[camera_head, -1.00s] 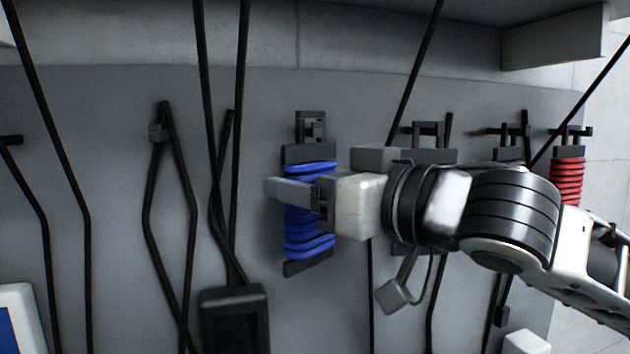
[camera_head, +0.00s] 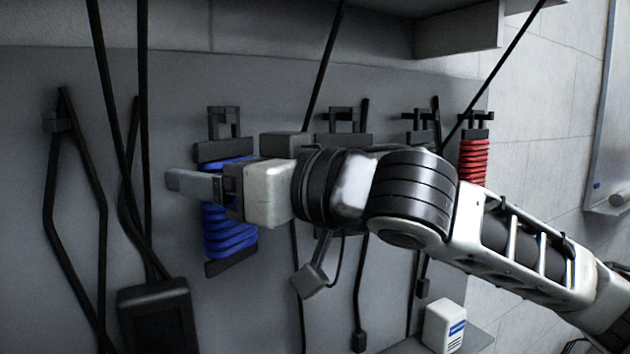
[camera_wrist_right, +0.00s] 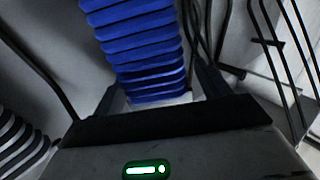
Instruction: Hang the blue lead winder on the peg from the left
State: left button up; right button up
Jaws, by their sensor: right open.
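The blue lead winder (camera_head: 229,236) is upright against the grey wall panel, a dark frame wound with blue lead. Its square top loop (camera_head: 224,121) is at a dark peg bracket; I cannot tell whether the loop bears on the peg. My right gripper (camera_head: 200,186) is across the winder's upper middle, hiding part of the windings. In the right wrist view the blue windings (camera_wrist_right: 142,45) rise between the spread fingers (camera_wrist_right: 160,88). The gripper is open; contact with the winder cannot be told. My left gripper is not in view.
A red winder (camera_head: 474,160) hangs at the right. Dark brackets (camera_head: 345,120) and several black cables hang between. A dark box (camera_head: 158,315) is at lower left, a white bottle (camera_head: 444,325) at lower right. A grey ledge (camera_head: 457,32) juts out above.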

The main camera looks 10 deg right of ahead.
jog(key=shift+w+d+f+h, duration=0.3)
jog(key=shift+d+f+h, duration=0.1)
jog(key=shift+d+f, duration=0.15)
jog(key=b+v, duration=0.3)
jog(key=v, duration=1.1)
jog(key=w+d+f+m+g+h, duration=0.1)
jog(key=w+f+m+h, duration=0.15)
jog(key=f, duration=1.15)
jog(key=w+d+f+m+h, duration=0.15)
jog(key=f+h, duration=0.25)
jog(key=f, duration=1)
jog(key=s+d+f+m+g+h, duration=0.2)
jog(key=s+d+f+g+h, duration=0.15)
jog(key=s+f, duration=0.65)
jog(key=s+d+f+m+g+h, duration=0.3)
jog(key=s+f, duration=0.4)
jog(key=f, duration=0.6)
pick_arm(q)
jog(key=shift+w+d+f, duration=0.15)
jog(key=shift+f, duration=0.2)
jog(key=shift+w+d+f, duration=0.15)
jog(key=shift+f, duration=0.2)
pick_arm(e)
jog(key=w+a+f+n+t+y, duration=0.1)
jog(key=w+a+f+t+y, duration=0.2)
jog(key=w+a+f+t, duration=0.2)
jog(key=shift+w+f+n+t, duration=0.3)
jog(key=shift+w+n+t, duration=0.15)
jog(key=shift+w, duration=0.35)
